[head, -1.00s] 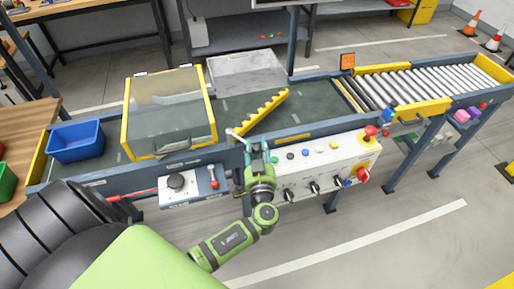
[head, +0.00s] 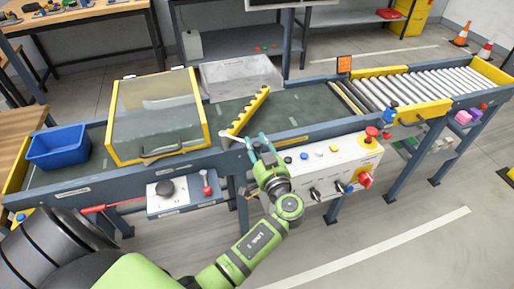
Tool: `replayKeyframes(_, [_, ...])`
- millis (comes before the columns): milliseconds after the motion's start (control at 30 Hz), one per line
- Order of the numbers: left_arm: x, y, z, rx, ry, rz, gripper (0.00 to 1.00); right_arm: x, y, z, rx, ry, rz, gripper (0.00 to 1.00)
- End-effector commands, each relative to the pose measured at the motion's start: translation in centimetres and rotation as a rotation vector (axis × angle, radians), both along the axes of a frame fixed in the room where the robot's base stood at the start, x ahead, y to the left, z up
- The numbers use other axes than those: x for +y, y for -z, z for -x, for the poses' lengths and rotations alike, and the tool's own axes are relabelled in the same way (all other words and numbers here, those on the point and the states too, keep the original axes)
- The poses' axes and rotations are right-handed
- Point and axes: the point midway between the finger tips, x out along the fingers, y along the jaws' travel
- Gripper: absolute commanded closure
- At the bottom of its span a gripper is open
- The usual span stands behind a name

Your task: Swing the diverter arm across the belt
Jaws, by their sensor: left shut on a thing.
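The yellow toothed diverter arm (head: 250,110) reaches from the near edge of the dark green belt (head: 300,111) at an angle towards the far side. Its far end lies near the clear bin behind the belt. A pale handle (head: 228,136) sits at its near end. My left gripper (head: 257,141), green with teal fingers, is at the near rail beside the arm's pivot. It is shut on the diverter handle, though the fingers partly hide the grip. My right gripper is not in view.
A yellow-framed clear guard (head: 158,116) covers the belt on the left, near a blue bin (head: 59,147). A white control panel (head: 328,165) with knobs and buttons stands close right of my gripper. Rollers (head: 420,85) continue the line at the right.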

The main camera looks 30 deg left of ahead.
Motion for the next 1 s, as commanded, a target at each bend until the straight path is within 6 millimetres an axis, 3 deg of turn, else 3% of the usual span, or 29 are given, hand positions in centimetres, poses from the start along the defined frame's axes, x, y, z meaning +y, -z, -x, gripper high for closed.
replayKeyframes(67, [0.1, -0.2, 0.0, -0.008, -0.004, 0.004, 1.0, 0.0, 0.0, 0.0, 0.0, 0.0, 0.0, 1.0])
replayKeyframes(100, [0.1, -0.2, 0.0, -0.009, -0.002, 0.005, 0.59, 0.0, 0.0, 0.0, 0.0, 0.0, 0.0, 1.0])
replayKeyframes(133, [0.1, -0.2, 0.0, -0.009, -0.002, 0.005, 0.47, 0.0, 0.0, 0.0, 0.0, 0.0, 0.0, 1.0])
replayKeyframes(567, [-0.5, -0.1, 0.3, -0.003, 0.001, 0.001, 0.47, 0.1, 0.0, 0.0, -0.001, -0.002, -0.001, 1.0])
replayKeyframes(1000, [-7.0, 0.0, 5.6, -0.003, 0.001, 0.006, 0.47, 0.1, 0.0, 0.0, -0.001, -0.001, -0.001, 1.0])
